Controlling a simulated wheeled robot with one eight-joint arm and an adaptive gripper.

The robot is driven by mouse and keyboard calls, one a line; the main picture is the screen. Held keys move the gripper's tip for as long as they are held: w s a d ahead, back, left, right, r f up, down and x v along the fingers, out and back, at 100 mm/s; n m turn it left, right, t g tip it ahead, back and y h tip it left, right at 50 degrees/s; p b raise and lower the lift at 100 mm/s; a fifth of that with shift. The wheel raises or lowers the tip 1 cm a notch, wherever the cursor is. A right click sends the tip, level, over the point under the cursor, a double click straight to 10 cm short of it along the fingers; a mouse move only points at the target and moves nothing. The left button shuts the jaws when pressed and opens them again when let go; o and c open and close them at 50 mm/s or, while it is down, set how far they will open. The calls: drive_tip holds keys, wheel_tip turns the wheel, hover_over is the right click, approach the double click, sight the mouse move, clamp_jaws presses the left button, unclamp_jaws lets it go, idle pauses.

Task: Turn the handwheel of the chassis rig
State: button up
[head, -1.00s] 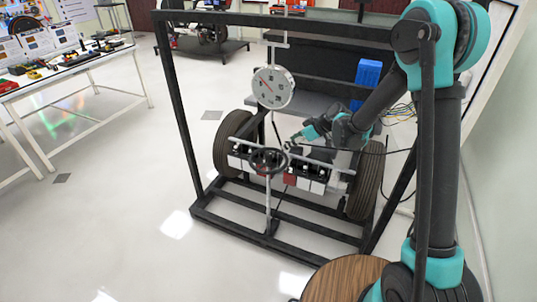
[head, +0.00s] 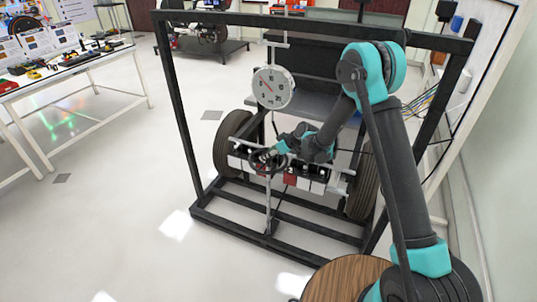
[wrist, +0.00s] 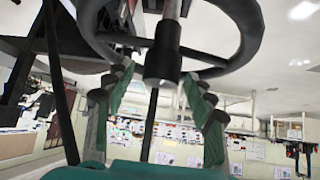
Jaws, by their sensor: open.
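The handwheel (head: 270,172) is a dark ring on an upright post at the front of the chassis rig. My gripper (head: 261,157) is at the wheel in the head view, with my arm coming over from the right. In the wrist view the dark rim of the handwheel (wrist: 243,22) curves across the top, and its round hub hangs at the centre. The two fingers of my gripper (wrist: 158,76) are apart, one on each side of the hub and below the rim. I cannot tell whether they touch the wheel. Nothing is held between them.
A black frame (head: 183,110) surrounds the rig, with tyres (head: 228,143) at the sides. A round dial (head: 273,88) hangs above the handwheel. A round wooden top (head: 345,277) is at the front. A white table (head: 100,68) with tools stands left; the floor between is clear.

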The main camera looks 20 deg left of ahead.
drive_tip(key=shift+a+f, duration=0.1)
drive_tip(key=shift+f, duration=0.05)
drive_tip(key=shift+c, duration=0.4)
clamp_jaws()
